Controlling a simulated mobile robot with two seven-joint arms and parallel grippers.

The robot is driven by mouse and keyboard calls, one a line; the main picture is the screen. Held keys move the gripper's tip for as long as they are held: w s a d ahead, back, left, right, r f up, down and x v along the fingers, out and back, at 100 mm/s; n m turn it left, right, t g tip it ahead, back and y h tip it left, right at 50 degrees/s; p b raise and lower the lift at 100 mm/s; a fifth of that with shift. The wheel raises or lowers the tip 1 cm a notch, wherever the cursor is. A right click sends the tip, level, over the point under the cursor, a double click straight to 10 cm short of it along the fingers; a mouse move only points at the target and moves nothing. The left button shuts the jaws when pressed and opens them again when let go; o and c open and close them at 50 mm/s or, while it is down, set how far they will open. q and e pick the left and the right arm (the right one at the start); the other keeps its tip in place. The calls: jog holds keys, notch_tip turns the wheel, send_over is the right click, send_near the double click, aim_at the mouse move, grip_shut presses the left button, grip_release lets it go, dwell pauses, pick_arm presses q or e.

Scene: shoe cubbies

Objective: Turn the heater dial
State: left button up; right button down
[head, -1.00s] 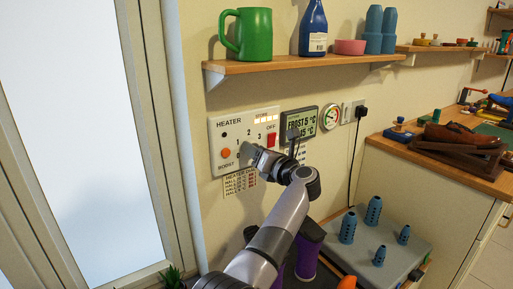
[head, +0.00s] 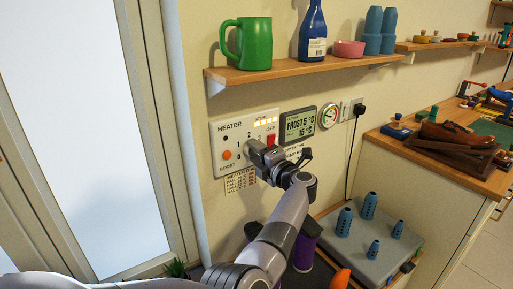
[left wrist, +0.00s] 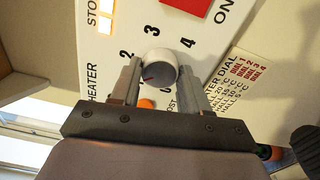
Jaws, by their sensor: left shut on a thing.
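The heater panel (head: 238,126) is a white wall plate marked HEATER. My left gripper (head: 256,150) is at its lower middle and hides the dial in the head view. In the left wrist view the dial (left wrist: 160,66) is a round white knob with a red mark. The mark points to the lower left, below the 2; the 1 is hidden by a finger. The fingers of my left gripper (left wrist: 159,78) are shut on the dial, one on each side. My right gripper is not in view.
An orange button (head: 226,155) and a red switch (head: 270,140) flank the dial. A display (head: 299,123) and a round gauge (head: 329,117) hang to the right. A shelf (head: 280,71) with a green mug (head: 246,43) is above. Purple cylinders (head: 305,247) stand below.

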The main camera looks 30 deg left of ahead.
pick_arm(q)
jog(key=shift+m+p, duration=1.6)
jog(key=shift+m, duration=2)
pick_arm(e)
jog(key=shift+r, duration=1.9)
pick_arm(q)
jog(key=o, duration=1)
jog(key=shift+o, duration=0.2)
jog(key=shift+s+d, duration=0.1)
jog(key=shift+d, duration=0.05)
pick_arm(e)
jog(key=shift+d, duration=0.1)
